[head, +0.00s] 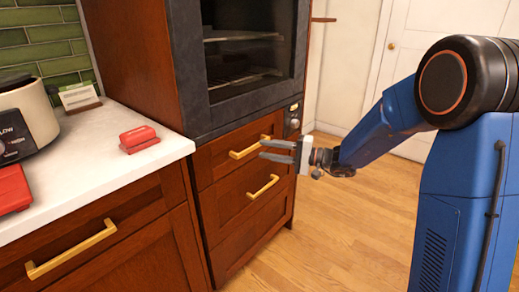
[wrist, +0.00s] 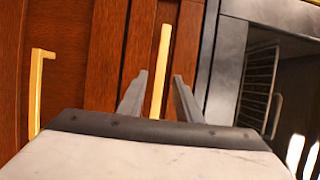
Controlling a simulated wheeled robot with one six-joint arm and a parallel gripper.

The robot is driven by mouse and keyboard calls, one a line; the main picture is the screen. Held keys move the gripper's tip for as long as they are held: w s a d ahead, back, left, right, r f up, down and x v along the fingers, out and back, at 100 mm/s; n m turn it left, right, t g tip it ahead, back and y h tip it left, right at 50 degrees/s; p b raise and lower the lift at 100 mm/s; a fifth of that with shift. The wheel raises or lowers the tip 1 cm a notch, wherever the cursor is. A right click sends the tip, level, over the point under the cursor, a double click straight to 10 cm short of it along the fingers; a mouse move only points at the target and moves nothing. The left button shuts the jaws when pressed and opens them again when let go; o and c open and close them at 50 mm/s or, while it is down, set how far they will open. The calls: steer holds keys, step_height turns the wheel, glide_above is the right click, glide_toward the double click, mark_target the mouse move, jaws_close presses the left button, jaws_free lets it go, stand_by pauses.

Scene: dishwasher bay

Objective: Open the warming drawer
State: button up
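Below the oven are two wooden drawers, both shut. The upper drawer (head: 219,155), directly under the oven, looks like the warming drawer; no label shows. Its brass bar handle (head: 243,152) stands close in front of my gripper (head: 262,149). My gripper is open and empty, its fingers pointing at the drawer front. In the wrist view the handle (wrist: 161,70) appears between the two open fingers (wrist: 158,83). I cannot tell whether the fingertips touch or reach around it.
The lower drawer has its own brass handle (head: 263,188), also in the wrist view (wrist: 37,92). The oven (head: 245,60) is above. A white counter (head: 90,150) at left holds a red stapler-like object (head: 139,138) and a cooker (head: 25,115). The wood floor (head: 340,230) is clear.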

mark_target(255, 147)
steer(key=shift+x, duration=1.75)
steer(key=shift+c, duration=0.3)
